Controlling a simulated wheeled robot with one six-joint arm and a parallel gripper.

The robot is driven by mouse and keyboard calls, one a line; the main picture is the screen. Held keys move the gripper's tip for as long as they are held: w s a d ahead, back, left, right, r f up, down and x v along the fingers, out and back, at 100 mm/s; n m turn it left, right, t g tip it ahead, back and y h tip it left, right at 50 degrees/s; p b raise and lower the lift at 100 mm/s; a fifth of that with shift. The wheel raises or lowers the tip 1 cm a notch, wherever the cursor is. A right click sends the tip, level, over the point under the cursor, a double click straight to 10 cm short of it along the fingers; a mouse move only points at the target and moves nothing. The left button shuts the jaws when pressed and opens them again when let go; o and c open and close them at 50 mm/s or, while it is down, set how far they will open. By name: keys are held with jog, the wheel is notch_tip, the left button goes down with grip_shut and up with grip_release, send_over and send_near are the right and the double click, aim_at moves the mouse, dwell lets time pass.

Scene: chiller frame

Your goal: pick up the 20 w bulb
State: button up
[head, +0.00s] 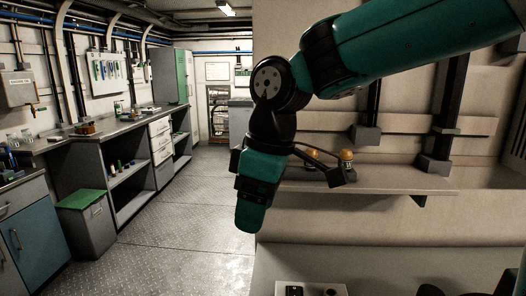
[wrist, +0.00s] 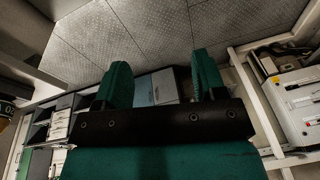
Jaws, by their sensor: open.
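Two small amber bulbs on dark bases stand on the pale shelf on the right in the head view. The right bulb (head: 347,156) is clear, with a small pale mark on its base. The left bulb (head: 313,155) is partly hidden by my arm's end. In the wrist view, a dark base with amber below it (wrist: 4,110) is cut by the left edge; its inverted mark looks like 20. I cannot tell which bulb that is. My gripper (head: 248,222) points down, left of the bulbs. Its green fingers are open and empty in the wrist view (wrist: 160,62).
The shelf (head: 390,187) juts from a pale frame with dark posts (head: 445,90). A lower ledge (head: 400,262) is below it. A workbench (head: 115,123) and a green-lidded bin (head: 88,220) line the left. The floor (head: 185,220) between is clear.

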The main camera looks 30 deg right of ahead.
jog(key=w+d+r+n+h+p, duration=0.2)
jog(key=w+d+r+n+p, duration=0.25)
jog(key=w+d+r, duration=1.15)
jog(key=shift+m+g, duration=0.25)
jog(key=shift+g, duration=0.05)
jog(key=f, duration=0.3)
jog(key=w+a+f, duration=0.1)
jog(key=f, duration=0.3)
jog(key=f+p, duration=0.1)
jog(key=f, duration=0.2)
jog(key=shift+w+a+f, duration=0.2)
jog(key=shift+w+a, duration=0.05)
jog(key=shift+a, duration=0.05)
jog(key=shift+s+f+p, duration=0.2)
jog(key=shift+f+p, duration=0.75)
jog(key=shift+f, duration=1.8)
jog(key=c, duration=1)
